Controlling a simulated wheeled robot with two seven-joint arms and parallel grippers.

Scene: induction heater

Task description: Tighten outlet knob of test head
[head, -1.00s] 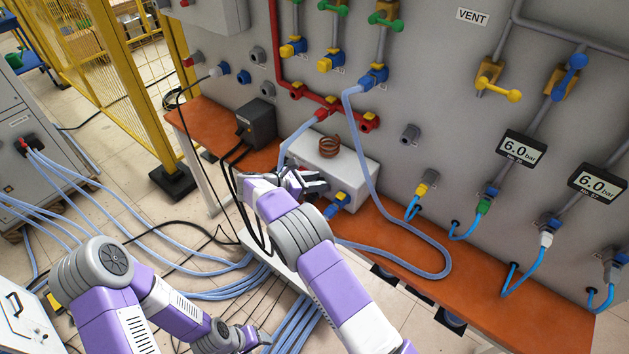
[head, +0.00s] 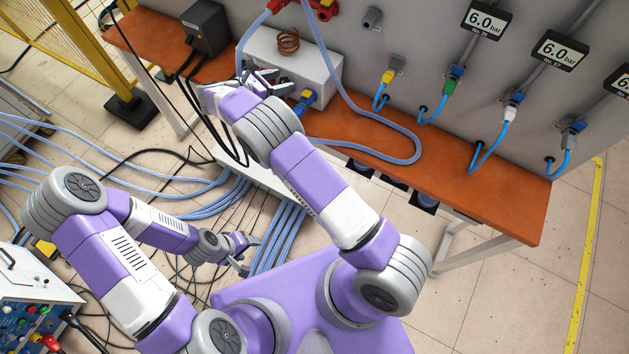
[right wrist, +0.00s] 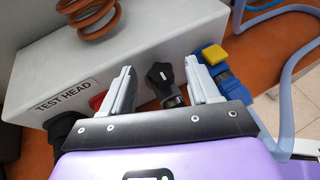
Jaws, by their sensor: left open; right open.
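The test head (head: 318,72) is a pale box on the orange bench, with a copper coil (head: 288,40) on top. The right wrist view shows its "TEST HEAD" label (right wrist: 67,96) and a black pointer knob (right wrist: 160,76) on its front. My right gripper (right wrist: 160,72) is open, one finger on each side of this knob; whether either touches it cannot be told. In the head view my right gripper (head: 266,80) is at the box's front and hides the knob. My left gripper (head: 245,254) is open and empty, low above the floor hoses.
A blue-and-yellow fitting (right wrist: 214,56) is close to the right finger. A red part (right wrist: 97,101) is beside the left finger. A dark box (head: 207,28) stands left on the bench (head: 490,195). Blue hoses (head: 210,182) and black cables cover the floor at left.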

